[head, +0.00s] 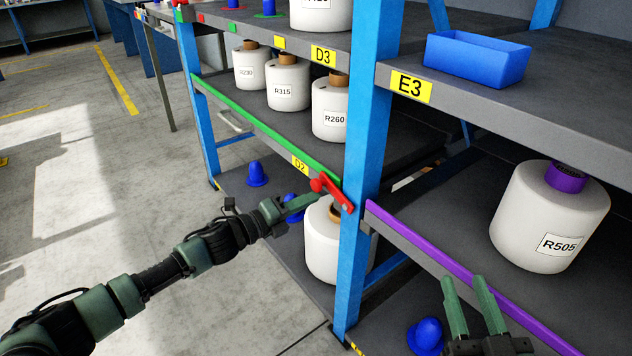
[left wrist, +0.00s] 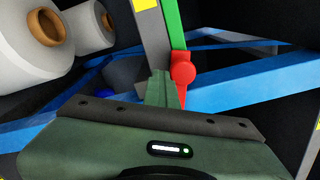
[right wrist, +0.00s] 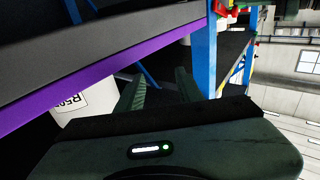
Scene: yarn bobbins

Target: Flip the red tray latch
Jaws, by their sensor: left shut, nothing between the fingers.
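The red tray latch (head: 338,194) is a short red lever with a round knob at the right end of the green-edged shelf, beside the blue post. It slants down to the right from its knob. My left gripper (head: 312,199) is shut and empty, with its fingertips close to the knob. In the left wrist view the red knob (left wrist: 183,72) appears just right of my fingertips (left wrist: 164,75); I cannot tell whether they touch. My right gripper (head: 468,290) is open and empty in front of the purple-edged shelf. Its spread fingers also show in the right wrist view (right wrist: 158,92).
A white bobbin (head: 323,245) stands below the latch. Blue post (head: 363,150) rises just right of it. Bobbin R505 (head: 550,215) stands on the right shelf (head: 440,245). Blue cones (head: 257,174) sit on the lower level. A blue bin (head: 477,60) stands above.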

